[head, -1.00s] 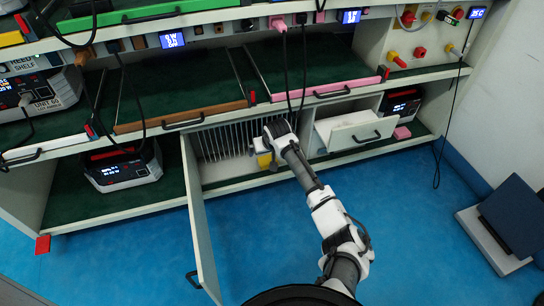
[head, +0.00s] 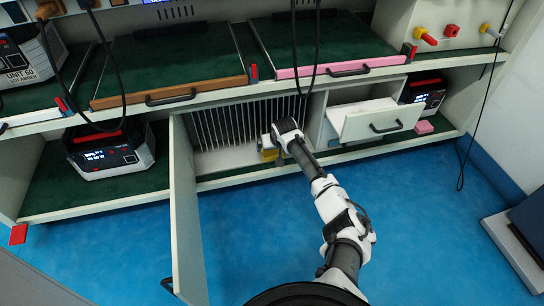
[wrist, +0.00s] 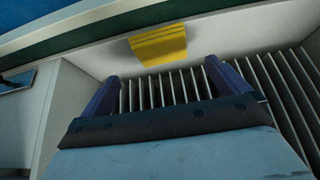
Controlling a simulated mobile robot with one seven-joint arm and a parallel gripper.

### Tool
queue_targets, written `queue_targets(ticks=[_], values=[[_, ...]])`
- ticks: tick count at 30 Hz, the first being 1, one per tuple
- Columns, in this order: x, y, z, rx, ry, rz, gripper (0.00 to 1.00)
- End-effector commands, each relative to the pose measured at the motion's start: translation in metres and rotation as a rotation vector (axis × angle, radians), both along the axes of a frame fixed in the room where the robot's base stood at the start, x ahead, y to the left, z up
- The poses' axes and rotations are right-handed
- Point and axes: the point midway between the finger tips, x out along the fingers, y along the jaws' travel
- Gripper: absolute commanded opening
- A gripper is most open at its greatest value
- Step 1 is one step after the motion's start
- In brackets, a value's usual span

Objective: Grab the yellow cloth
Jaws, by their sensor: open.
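The yellow cloth (wrist: 158,45) lies on the pale floor of the open cabinet compartment, in front of the fingertips in the wrist view. In the head view only a small yellow patch (head: 269,155) of it shows beside my gripper (head: 272,142). In the wrist view my gripper (wrist: 161,72) has its two dark fingers spread wide with nothing between them. The cloth sits a little beyond the fingertips, roughly centred between them, apart from both. The gripper is inside the compartment opening.
A row of pale upright slats (head: 235,122) fills the compartment. Its door (head: 187,220) hangs open on the left. A white drawer (head: 367,122) stands pulled out on the right, with a pink block (head: 424,127) beyond it. The blue floor (head: 110,255) in front is clear.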

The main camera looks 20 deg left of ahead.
Motion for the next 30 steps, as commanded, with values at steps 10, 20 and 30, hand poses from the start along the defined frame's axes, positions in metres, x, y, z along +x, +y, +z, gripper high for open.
queue_targets(ticks=[10,20,30], values=[[0.012,0.009,-0.029,-0.002,0.0,0.001,1.0],[0.028,0.021,-0.063,-0.001,-0.002,0.0,1.0],[0.029,0.021,-0.064,0.0,0.0,0.0,0.93]])
